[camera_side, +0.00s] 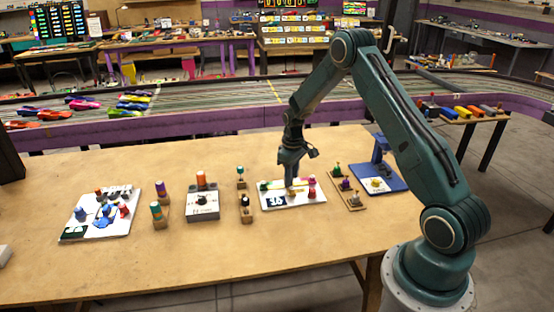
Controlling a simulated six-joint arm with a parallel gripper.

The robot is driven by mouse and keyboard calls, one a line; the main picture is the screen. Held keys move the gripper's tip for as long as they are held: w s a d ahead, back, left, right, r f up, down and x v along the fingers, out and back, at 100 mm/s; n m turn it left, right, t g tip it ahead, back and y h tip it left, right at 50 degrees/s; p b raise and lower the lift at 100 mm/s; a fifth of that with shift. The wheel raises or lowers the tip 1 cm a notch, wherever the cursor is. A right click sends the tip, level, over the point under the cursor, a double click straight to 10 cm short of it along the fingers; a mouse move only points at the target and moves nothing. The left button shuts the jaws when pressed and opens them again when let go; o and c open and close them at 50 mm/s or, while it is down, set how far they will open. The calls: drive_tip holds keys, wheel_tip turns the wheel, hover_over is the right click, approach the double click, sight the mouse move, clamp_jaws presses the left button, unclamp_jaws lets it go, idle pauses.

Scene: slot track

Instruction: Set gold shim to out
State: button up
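My gripper (291,188) points down over a white board (312,199) near the middle of the table. Its fingertips are at or just above the board's parts, and they are too small to show whether they are open or shut. A yellowish strip (277,185) shows at the back of this board, partly hidden by the gripper; I cannot tell if it is the gold shim. The board also bears a green knob (264,185), red-pink knobs (312,181) and a dark label with white marks (275,202).
Left of the board stand small wooden blocks with knobs (246,206), a grey box with an orange top (203,203) and a white board of parts (75,229). At right are a wooden strip with knobs (346,191) and a blue stand (394,181). The table front (180,268) is clear.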

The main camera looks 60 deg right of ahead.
sight(291, 188)
drive_tip(key=shift+f, duration=2.3)
clamp_jaws()
